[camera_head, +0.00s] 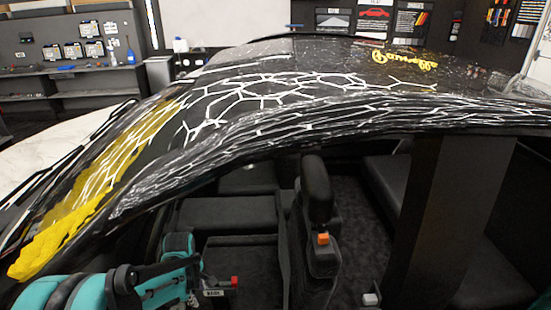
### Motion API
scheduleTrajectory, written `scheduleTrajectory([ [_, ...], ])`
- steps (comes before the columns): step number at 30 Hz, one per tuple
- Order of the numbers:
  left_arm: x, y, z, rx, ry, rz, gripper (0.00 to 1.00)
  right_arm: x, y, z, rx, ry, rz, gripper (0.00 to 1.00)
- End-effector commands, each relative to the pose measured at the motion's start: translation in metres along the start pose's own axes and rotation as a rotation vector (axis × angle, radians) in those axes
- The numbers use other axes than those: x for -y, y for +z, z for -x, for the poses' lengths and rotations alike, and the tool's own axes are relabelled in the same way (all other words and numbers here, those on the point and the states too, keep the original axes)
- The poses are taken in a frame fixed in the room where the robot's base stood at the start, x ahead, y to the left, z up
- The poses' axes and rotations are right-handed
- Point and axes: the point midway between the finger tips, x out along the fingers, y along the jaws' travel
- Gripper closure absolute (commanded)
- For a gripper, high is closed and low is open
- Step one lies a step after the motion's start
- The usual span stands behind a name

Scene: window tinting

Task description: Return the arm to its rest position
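My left arm comes in at the lower left with teal and black links. My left gripper (208,284) is black with a small white label and a red tip. It is low at the open side of the black car (250,135), in front of the dark cabin. Its fingers do not show clearly, so I cannot tell whether it is open or shut, or whether it holds anything.
The car's curved roof edge and dark pillar (455,215) frame the cabin. A shelf unit (70,80) stands behind at left.

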Motion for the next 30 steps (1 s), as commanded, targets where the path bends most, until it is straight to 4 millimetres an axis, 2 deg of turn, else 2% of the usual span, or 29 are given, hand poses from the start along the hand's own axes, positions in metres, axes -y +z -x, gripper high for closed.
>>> scheduleTrajectory([
  [8,0.024,0.025,0.073,-0.057,0.117,-0.335,0.64,0.000,0.000,0.000,0.000,0.000,0.000,0.00],
  [12,0.047,0.042,0.110,-0.116,0.190,-0.569,0.64,0.000,0.000,0.000,0.000,0.000,0.000,0.00],
  [15,0.065,0.054,0.130,-0.168,0.237,-0.734,0.64,0.000,0.000,0.000,0.000,0.000,0.000,0.00],
  [19,0.091,0.069,0.148,-0.246,0.290,-0.943,0.64,0.000,0.000,0.000,0.000,0.000,0.000,0.00],
  [24,0.117,0.084,0.159,-0.348,0.338,-1.170,0.64,0.000,0.000,0.000,0.000,0.000,0.000,0.00],
  [30,0.132,0.091,0.161,-0.417,0.359,-1.305,0.64,0.000,0.000,0.000,0.000,0.000,0.000,0.00],
])
